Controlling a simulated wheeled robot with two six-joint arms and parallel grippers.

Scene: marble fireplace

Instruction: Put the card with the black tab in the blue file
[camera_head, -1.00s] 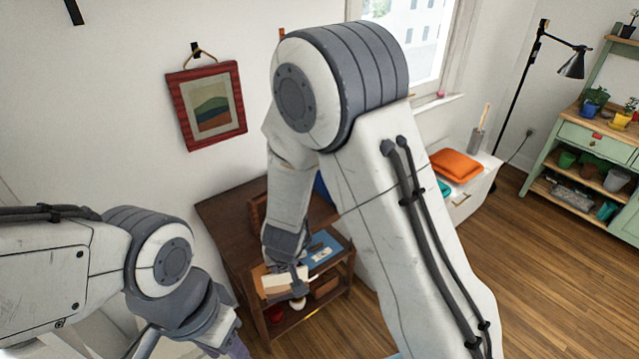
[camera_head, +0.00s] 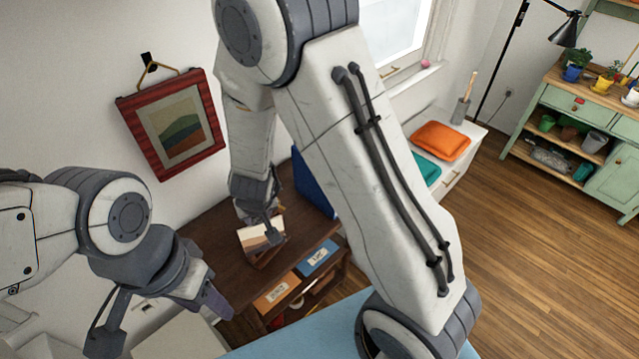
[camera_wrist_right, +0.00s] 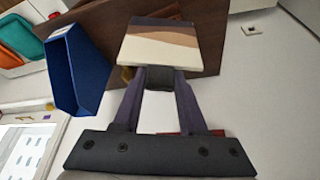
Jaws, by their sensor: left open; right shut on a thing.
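The card (camera_head: 256,238) has cream, tan and dark brown bands and is in my right gripper (camera_head: 270,226), above the dark wooden desk (camera_head: 215,218). In the right wrist view the card (camera_wrist_right: 170,45) is beyond the fingers of my right gripper (camera_wrist_right: 160,92), which are shut on a black block at its edge, seemingly the black tab. The blue file (camera_head: 310,186) stands at the back right of the desk, partly hidden by my right arm. In the right wrist view the blue file (camera_wrist_right: 75,75) is left of the card, apart from it, its open side showing. My left gripper (camera_head: 216,303) is open and empty at lower left.
An orange label plate (camera_head: 277,292) and a blue label plate (camera_head: 317,260) lie along the desk's front. A red-framed picture (camera_head: 172,125) hangs on the wall. A white bench with an orange cushion (camera_head: 441,140) and a teal cushion (camera_head: 427,169) is to the right.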

